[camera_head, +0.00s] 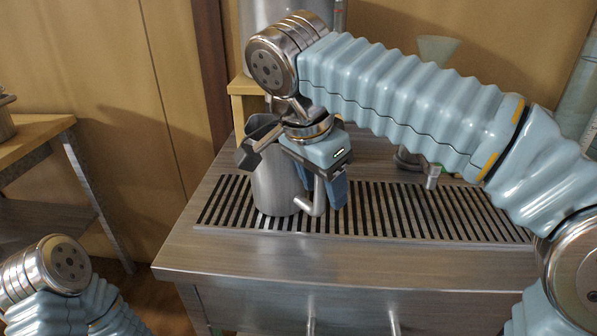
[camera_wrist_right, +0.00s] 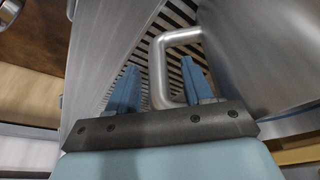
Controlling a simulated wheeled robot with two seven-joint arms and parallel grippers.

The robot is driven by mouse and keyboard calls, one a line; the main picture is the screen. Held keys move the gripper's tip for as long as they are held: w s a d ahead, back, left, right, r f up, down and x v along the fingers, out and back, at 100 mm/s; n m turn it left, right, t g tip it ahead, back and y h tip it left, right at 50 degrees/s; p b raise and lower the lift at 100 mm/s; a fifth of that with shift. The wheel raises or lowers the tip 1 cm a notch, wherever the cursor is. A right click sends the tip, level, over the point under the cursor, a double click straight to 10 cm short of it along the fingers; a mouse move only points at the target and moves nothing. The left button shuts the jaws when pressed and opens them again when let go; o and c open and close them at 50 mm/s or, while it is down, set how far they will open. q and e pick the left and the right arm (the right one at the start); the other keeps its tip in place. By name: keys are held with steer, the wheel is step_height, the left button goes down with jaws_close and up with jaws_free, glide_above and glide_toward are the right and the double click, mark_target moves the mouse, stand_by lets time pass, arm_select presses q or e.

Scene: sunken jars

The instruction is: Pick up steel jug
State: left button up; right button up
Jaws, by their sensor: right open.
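The steel jug (camera_head: 272,185) stands upright on the slotted drip grate, and its handle (camera_head: 314,203) faces right toward my right gripper. My right gripper (camera_head: 326,196) points down beside the jug, with its blue fingers at the handle. In the right wrist view the jug (camera_wrist_right: 268,45) fills the right side. There the handle (camera_wrist_right: 157,72) passes between the two spread fingers of my right gripper (camera_wrist_right: 160,68). Whether a finger touches the handle cannot be told. In the head view the gripper body hides part of the jug's rim. My left gripper is not in view.
The drip grate (camera_head: 410,212) runs along the metal counter (camera_head: 230,258), with free room to the right of the jug. A large metal vessel (camera_head: 256,22) stands behind my right arm. A wooden table (camera_head: 30,143) is at the far left.

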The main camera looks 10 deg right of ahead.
jaws_close()
steer(key=shift+r, duration=0.1)
stand_by(1.3)
